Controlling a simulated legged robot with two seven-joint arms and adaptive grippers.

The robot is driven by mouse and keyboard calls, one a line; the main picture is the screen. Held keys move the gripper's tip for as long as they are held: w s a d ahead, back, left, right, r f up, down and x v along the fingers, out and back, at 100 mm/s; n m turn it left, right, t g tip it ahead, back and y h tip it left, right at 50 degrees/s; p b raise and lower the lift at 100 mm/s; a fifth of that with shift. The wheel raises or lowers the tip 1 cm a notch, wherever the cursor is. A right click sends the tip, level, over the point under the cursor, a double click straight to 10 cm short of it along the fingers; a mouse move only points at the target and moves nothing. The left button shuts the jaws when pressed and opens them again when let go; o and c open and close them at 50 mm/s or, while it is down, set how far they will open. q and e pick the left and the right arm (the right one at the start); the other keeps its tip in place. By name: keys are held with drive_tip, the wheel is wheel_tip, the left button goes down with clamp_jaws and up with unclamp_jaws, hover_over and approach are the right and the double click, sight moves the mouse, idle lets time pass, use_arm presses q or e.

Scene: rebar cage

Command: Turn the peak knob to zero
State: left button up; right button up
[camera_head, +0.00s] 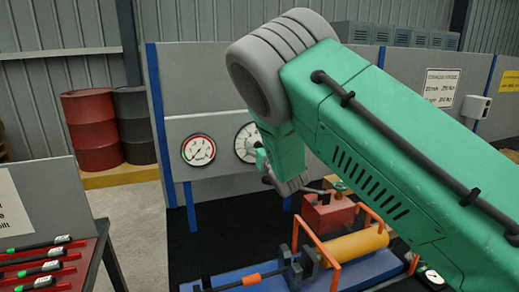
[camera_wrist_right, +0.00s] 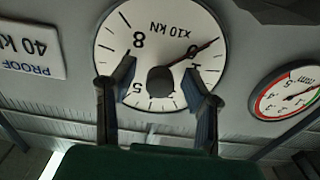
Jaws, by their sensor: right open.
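The large white kN dial (camera_wrist_right: 170,35) appears upside down in the right wrist view. A dark round knob (camera_wrist_right: 160,80) is at its centre. A dark red needle (camera_wrist_right: 204,48) points up and right, across a digit I cannot read surely. My right gripper (camera_wrist_right: 161,68) is open, its fingers on either side of the knob with visible gaps; contact is not seen. In the head view the kN dial (camera_head: 241,146) is partly hidden by my right arm, and the right gripper (camera_head: 265,168) is in front of the panel near it. My left gripper is not in view.
A smaller red-and-green mm gauge (camera_head: 198,150) is beside the dial. A blue bench (camera_head: 237,281) with an orange cylinder (camera_head: 352,246) and red block (camera_head: 326,214) is below. Barrels (camera_head: 92,130) stand behind.

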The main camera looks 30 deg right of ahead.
drive_tip(key=v, duration=1.1)
drive_tip(key=shift+s, duration=0.4)
drive_tip(key=shift+f, duration=0.15)
